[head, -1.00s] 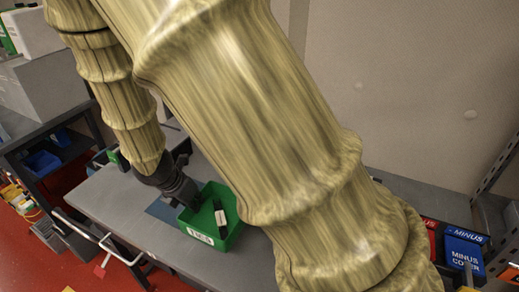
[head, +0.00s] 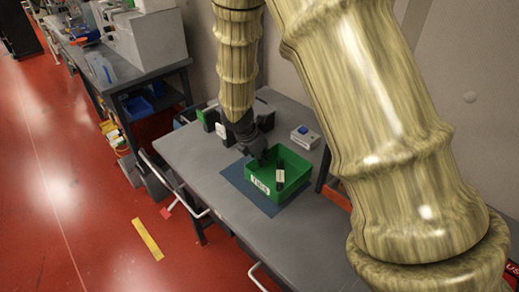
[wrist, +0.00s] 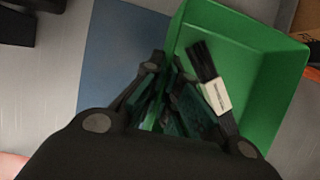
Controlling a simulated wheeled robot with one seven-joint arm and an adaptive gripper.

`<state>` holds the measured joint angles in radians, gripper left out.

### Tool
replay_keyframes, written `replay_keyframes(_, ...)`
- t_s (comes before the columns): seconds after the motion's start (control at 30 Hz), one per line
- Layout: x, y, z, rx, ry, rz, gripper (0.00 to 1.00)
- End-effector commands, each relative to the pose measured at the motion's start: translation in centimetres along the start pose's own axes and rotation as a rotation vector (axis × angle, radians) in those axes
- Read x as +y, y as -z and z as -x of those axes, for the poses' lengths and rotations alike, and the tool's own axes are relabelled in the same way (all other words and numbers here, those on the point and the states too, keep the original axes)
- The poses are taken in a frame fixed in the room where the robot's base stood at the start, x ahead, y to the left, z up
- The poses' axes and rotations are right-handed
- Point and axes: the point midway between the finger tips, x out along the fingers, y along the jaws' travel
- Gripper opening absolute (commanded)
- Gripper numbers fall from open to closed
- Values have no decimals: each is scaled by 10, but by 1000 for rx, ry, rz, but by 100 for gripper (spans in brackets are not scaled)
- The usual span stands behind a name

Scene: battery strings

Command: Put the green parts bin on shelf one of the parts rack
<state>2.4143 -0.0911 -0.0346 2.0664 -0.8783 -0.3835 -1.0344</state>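The green parts bin (head: 262,185) is at the blue mat on the grey workbench, with a white label on its front. A dark item with a pale label (head: 280,177) is inside it. My gripper (head: 258,158) is at the bin's left back wall. In the wrist view, the fingers (wrist: 165,75) are close together, one on each side of the wall of the bin (wrist: 262,85), and look shut on it. I cannot tell whether the bin's base touches the mat. The parts rack is not clearly seen; my arm covers much of the right side.
The blue mat (head: 236,174) lies under and beside the bin. A small grey device with a blue top (head: 304,137) stands behind it. A dark post and orange tray (head: 337,196) are to the right. Open red floor (head: 80,180) lies left.

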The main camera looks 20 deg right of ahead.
Motion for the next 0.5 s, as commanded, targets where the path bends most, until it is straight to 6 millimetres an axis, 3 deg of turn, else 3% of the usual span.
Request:
replay_keyframes(0.2, 33, -20, -10, 1, 0, -1, 0)
replay_keyframes(0.5, 50, -30, -16, 0, 0, 1, 0)
